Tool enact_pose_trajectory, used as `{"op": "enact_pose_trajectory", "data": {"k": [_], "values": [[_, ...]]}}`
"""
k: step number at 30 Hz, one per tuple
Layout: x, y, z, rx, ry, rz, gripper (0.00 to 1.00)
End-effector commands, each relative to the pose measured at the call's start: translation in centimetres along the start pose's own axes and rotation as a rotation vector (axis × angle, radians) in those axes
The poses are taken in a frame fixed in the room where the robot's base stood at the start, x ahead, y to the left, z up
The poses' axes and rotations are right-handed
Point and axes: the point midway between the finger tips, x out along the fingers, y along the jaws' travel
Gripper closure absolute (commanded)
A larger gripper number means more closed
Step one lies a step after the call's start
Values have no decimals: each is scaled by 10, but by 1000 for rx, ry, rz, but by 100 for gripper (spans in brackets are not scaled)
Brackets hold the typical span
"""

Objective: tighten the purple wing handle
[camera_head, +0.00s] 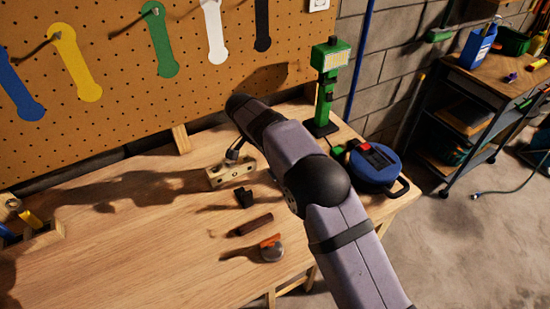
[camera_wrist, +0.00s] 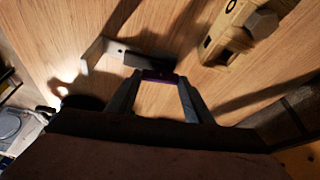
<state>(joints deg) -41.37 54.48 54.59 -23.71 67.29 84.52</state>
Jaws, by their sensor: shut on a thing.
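The purple wing handle (camera_wrist: 158,75) shows as a dark purple strip in the wrist view. It lies between the two fingertips of my gripper (camera_wrist: 160,80), which is shut on it. A dark bar and a grey angled bracket (camera_wrist: 96,52) show just beyond it. How the handle is fixed to them is too dark to tell. In the head view my gripper (camera_head: 234,152) is small and dark, low over the workbench beside a pale wooden block (camera_head: 231,176). The handle cannot be made out there. The block also shows at the upper right of the wrist view (camera_wrist: 236,38).
A small black part (camera_head: 244,197), a brown rod (camera_head: 254,225) and a grey-and-orange round tool (camera_head: 271,251) lie on the workbench (camera_head: 130,235). A green stand (camera_head: 328,85) and a blue reel (camera_head: 374,166) stand right of my arm. The bench's left middle is clear.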

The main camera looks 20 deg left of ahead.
Motion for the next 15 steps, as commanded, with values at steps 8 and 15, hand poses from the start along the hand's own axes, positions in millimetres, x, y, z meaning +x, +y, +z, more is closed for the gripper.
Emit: {"op": "enact_pose_trajectory", "data": {"k": [8,15], "values": [[-8,-3,-5,188,5,70,76],[-7,-4,-5,277,5,105,76]]}}
